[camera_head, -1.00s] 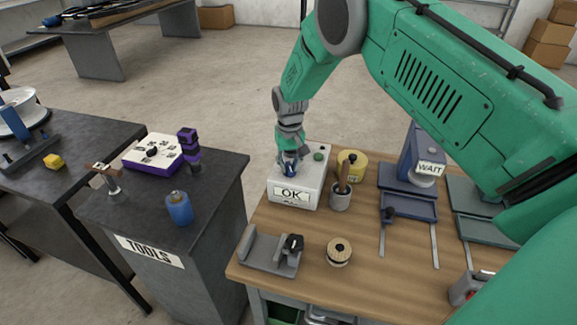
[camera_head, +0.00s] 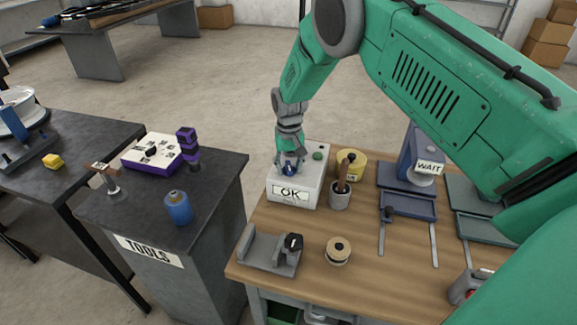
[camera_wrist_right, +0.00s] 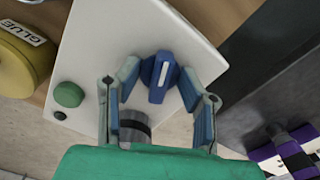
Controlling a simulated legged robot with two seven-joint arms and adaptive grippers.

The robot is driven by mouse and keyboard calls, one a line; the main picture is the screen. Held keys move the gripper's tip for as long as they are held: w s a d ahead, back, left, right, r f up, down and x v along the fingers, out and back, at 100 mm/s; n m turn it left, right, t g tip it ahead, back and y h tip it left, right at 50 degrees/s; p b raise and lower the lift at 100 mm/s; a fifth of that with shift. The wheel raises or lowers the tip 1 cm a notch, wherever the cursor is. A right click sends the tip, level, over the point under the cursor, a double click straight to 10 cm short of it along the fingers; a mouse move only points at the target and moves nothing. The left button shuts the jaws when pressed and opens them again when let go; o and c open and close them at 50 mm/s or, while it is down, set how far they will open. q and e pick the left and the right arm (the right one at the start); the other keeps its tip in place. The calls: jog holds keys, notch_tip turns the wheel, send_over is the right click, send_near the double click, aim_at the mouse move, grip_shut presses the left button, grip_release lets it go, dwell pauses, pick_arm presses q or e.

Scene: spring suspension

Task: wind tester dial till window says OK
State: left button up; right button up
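The white tester box (camera_head: 315,178) stands at the back left of the wooden bench. Its front window (camera_head: 291,192) reads OK. The blue dial (camera_wrist_right: 161,76) with a white pointer stripe sits on its top face, next to a green button (camera_wrist_right: 68,94). My right gripper (camera_wrist_right: 158,82) is open, with its fingers on either side of the dial and visible gaps between them and it. In the head view the right gripper (camera_head: 290,164) is over the box and partly hides the dial. My left gripper is not in view.
A yellow glue tin (camera_head: 353,167) and a grey cup (camera_head: 340,200) with tools stand right of the tester. A blue device (camera_head: 408,160) reads WAIT. A grey cradle (camera_head: 265,255) and a round wooden-topped pot (camera_head: 338,252) sit in front. The tools cabinet (camera_head: 215,190) is at left.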

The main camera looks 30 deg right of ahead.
aim_at(289, 165)
jog(key=shift+w+r, duration=0.1)
jog(key=shift+r, duration=0.05)
jog(key=shift+r, duration=0.3)
notch_tip(289, 165, up, 11)
dwell(0.4)
jog(key=shift+f, duration=0.1)
